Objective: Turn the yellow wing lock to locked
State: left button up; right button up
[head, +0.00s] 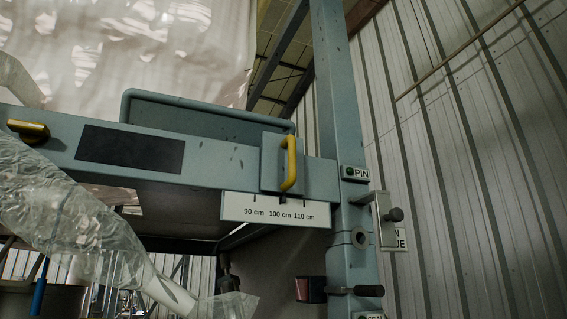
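A yellow wing-shaped piece (28,130) sits on the left end of the blue-grey crossbeam (225,168), lying roughly level. A yellow upright handle (289,165) is on the sliding block (270,160) at the beam's right part. I cannot tell for sure which of the two is the wing lock; the left piece has the wing shape. My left arm, in a clear plastic sleeve, comes in from the left below the beam and slants down to the right. Its gripper fingers do not show. My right arm and gripper are out of view.
A scale plate (275,210) marked 90, 100 and 110 cm hangs under the block. A pale bulk bag (130,45) hangs behind.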

aim_at(30, 132)
jog(key=k+u, duration=0.15)
jog(key=u, duration=1.25)
jog(key=z, duration=0.3)
jog(key=j+z, duration=0.5)
jog(key=z, duration=0.2)
jog(key=j+z, duration=0.25)
jog(key=z, duration=0.15)
